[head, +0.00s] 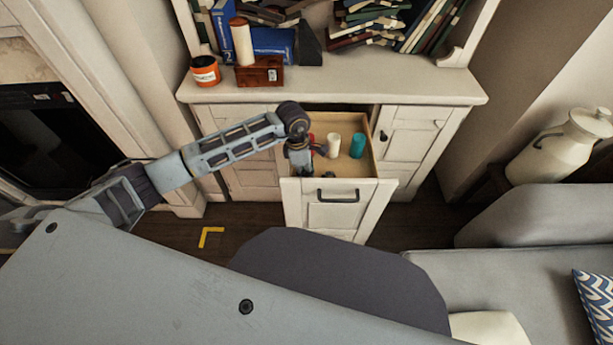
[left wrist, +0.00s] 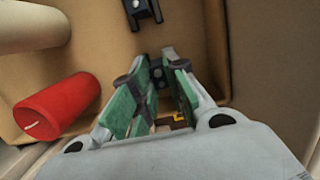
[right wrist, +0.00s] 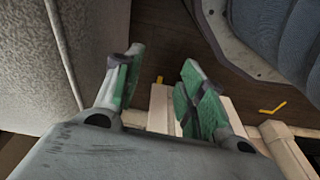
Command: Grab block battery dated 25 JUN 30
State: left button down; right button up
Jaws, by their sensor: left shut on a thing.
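My left gripper (head: 300,162) reaches down into the open drawer (head: 338,190). In the left wrist view its green-padded fingers (left wrist: 173,62) are shut on a small dark block battery (left wrist: 157,76), mostly hidden between them. A bit of yellow and red (left wrist: 178,120) shows below the fingers; I cannot tell what it belongs to. Another dark block (left wrist: 142,11) with two prongs lies on the drawer floor beyond the fingertips. No date is readable on either. My right gripper (right wrist: 161,68) is open and empty over the floor, outside the drawer.
The drawer also holds a red candle (left wrist: 58,106), a cream candle (head: 334,145) and a teal cylinder (head: 357,146). The cabinet top (head: 380,85) overhangs behind the drawer, with an orange jar (head: 205,71) and a wooden box (head: 260,75). A grey sofa (head: 500,265) stands at right.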

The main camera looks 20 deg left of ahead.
pick_arm(q)
jog(key=shift+r, duration=0.15)
jog(key=shift+r, duration=0.25)
notch_tip(320, 180, up, 8)
jog(key=shift+f+p, duration=0.15)
jog(key=shift+p, duration=0.4)
jog(key=shift+r, duration=0.75)
pick_arm(e)
jog(key=f, duration=0.2)
jog(key=d+f, duration=0.1)
jog(key=shift+s+f, duration=0.25)
jog(key=shift+f, duration=0.1)
